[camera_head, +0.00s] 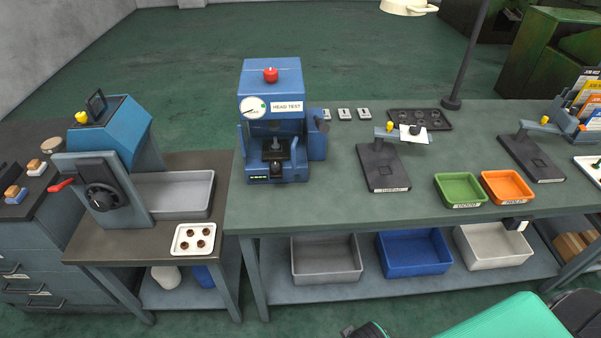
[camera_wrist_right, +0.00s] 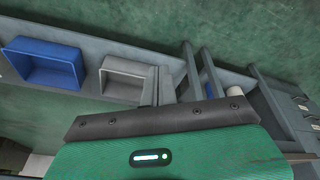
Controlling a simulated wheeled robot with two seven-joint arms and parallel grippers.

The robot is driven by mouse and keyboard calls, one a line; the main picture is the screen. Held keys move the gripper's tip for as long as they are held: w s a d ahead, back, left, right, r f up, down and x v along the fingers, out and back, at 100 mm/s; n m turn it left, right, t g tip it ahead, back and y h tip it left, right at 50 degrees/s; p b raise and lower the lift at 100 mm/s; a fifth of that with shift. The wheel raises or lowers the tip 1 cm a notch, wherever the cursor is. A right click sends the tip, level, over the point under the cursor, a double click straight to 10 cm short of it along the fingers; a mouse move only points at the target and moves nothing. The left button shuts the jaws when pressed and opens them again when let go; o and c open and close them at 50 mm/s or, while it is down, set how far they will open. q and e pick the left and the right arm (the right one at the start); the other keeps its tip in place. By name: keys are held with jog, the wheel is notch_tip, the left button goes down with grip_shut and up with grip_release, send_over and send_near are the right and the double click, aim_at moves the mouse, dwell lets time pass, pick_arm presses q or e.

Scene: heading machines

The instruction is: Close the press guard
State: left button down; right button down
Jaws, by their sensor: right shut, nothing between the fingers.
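The blue press (camera_head: 272,120) marked HEAD TEST stands on the left part of the long bench, with a red button on top and a dial on its front. Its front opening shows a dark fixture inside, uncovered. A blue side panel (camera_head: 317,142) with a dark knob stands at its right side; I cannot tell if this is the guard. My right gripper (camera_wrist_right: 168,117) shows in its wrist view as a dark bolted edge on a green housing, shut and empty, away from the press. My left gripper is not in view.
A blue machine with a handwheel (camera_head: 103,197) stands on the lower table at left. A scale-like stand (camera_head: 384,170), green bin (camera_head: 460,190) and orange bin (camera_head: 507,187) are right of the press. The bench front beside the press is clear. Bins fill the shelf below.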

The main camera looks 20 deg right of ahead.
jog(key=w+r+n+t+y+b, duration=0.15)
jog(key=w+r+n+t, duration=0.25)
jog(key=w+r+n, duration=0.55)
jog(key=w+r+n+t+y, duration=0.3)
jog(key=w+r+n+t, duration=0.15)
jog(key=r, duration=1.05)
jog(key=w+r+n+t+y, duration=0.3)
jog(key=w+r+n+t, duration=0.4)
jog(key=r, duration=0.6)
jog(key=w+a+g+p, duration=0.2)
jog(key=w+p, duration=0.3)
jog(key=w, duration=0.8)
jog(key=shift+w+f+m, duration=0.25)
jog(key=shift+w+m, duration=0.15)
jog(key=shift+d, duration=0.1)
